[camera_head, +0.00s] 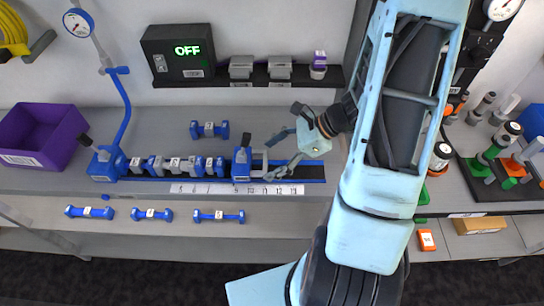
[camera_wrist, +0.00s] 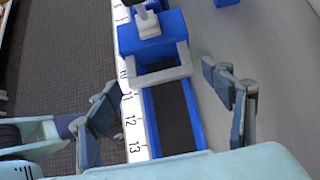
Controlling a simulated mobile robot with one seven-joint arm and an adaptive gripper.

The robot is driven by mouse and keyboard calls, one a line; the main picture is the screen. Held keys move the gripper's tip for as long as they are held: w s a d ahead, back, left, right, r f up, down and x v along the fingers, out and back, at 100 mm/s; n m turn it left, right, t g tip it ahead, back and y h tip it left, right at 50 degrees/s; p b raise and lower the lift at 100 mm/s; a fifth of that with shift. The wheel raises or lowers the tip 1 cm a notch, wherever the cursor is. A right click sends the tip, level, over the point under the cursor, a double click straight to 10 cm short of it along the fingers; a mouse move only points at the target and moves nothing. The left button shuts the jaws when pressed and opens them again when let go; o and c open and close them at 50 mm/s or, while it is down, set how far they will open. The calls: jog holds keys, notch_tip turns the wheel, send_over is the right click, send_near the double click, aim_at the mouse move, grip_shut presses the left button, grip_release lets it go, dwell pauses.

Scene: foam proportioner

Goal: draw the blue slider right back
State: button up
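The blue slider (camera_head: 242,165) sits on a dark track (camera_head: 308,171) with blue edges on the bench, towards its right part. A black lever stands on it and a grey U-shaped handle (camera_head: 258,160) is on its right side. In the wrist view the slider (camera_wrist: 152,38) is at the top, with the grey handle (camera_wrist: 163,80) facing me. My gripper (camera_head: 273,155) is open at the handle, and its fingers (camera_wrist: 160,82) are on either side of the handle, apart from it. Whether the fingers are level with the handle in height, I cannot tell.
A numbered white strip (camera_head: 235,188) runs along the track's front. Grey and blue blocks (camera_head: 175,166) fill the track to the slider's left, up to a blue end fitting (camera_head: 106,163). A blue dumbbell-shaped part (camera_head: 209,130) lies behind. The track right of the slider is bare.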

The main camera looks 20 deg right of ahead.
jog(key=c, duration=1.4)
jog(key=s+d, duration=0.1)
jog(key=d, duration=0.4)
jog(key=s+d, duration=0.1)
jog(key=d, duration=0.2)
jog(key=shift+s+d, duration=0.15)
jog(key=shift+s, duration=0.15)
jog(key=o, duration=1.7)
jog(key=shift+r, duration=0.1)
jog(key=v, duration=1.2)
